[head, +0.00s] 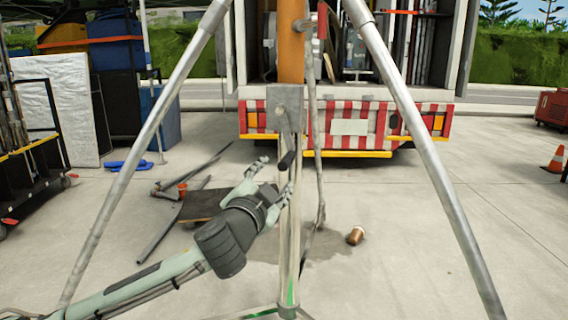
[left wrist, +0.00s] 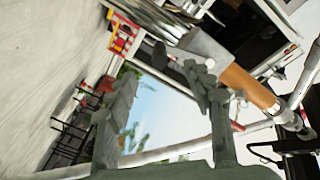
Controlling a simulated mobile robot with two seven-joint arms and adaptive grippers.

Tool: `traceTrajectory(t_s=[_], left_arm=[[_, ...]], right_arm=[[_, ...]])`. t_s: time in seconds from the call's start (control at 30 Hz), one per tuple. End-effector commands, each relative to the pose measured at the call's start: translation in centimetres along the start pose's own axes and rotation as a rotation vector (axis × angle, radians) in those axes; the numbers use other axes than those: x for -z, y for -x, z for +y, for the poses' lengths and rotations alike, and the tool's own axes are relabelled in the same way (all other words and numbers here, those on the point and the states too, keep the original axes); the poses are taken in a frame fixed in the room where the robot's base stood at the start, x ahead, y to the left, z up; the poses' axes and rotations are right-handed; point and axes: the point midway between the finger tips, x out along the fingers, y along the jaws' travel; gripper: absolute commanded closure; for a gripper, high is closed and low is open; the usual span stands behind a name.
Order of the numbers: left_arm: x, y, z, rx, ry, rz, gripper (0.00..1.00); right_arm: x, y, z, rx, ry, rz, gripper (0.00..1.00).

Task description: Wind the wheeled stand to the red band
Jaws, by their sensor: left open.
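The wheeled stand stands upright in the middle of the head view, with splayed silver legs (head: 425,150) and an orange column (head: 291,45). A grey winch box (head: 287,107) sits on the column, with a dark crank grip (head: 287,160) below it. My left gripper (head: 274,178) is open just below and left of the grip, apart from it as far as I can tell. In the left wrist view, the gripper's open fingers (left wrist: 165,105) show, with the crank grip (left wrist: 161,52) beyond them. A red piece (head: 322,20) shows beside the column; I cannot tell whether it is the red band.
A truck with a red and white striped rear (head: 350,125) stands behind the stand. A brown cup-like object (head: 355,236) lies on the floor at right. Pipes (head: 165,225) and a wheeled board (head: 203,204) lie at left. A traffic cone (head: 555,160) stands far right.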

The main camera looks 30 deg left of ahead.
Motion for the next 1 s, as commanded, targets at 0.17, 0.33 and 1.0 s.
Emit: traceTrajectory(t_s=[0.17, 0.33, 1.0], left_arm=[[0.1, -2.8, -0.1, 0.001, -0.001, 0.000, 0.48], [0.1, -5.3, -0.1, 0.000, 0.003, -0.002, 0.48], [0.0, -10.1, 0.1, -0.003, 0.001, 0.000, 0.48]], right_arm=[[0.0, -0.4, -0.1, 0.003, 0.000, -0.002, 1.00], [0.1, -1.0, -0.2, 0.008, 0.000, -0.005, 1.00], [-0.1, -3.3, -0.7, 0.020, 0.002, -0.012, 1.00]])
